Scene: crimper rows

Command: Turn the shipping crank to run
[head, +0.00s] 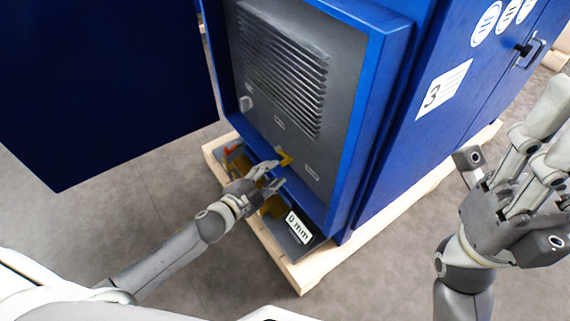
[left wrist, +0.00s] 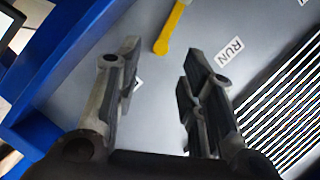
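The yellow crank (head: 284,157) is on the lower part of the grey panel inside the open blue cabinet. It also shows in the left wrist view (left wrist: 172,28), at the top, slanting and partly cut off by the frame edge. The RUN label (left wrist: 229,52) is on the panel to the right of the crank. My left gripper (head: 273,174) is just below the crank in the head view, its fingers apart with nothing between them. In the left wrist view the crank lies beyond the fingertips. My right gripper (head: 510,170) is at the right, fingers spread and empty.
The dark blue cabinet door (head: 100,90) stands open at the left. A "0 mm" sign (head: 298,228) is low at the front, above the wooden pallet (head: 300,272). Floor in front is clear.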

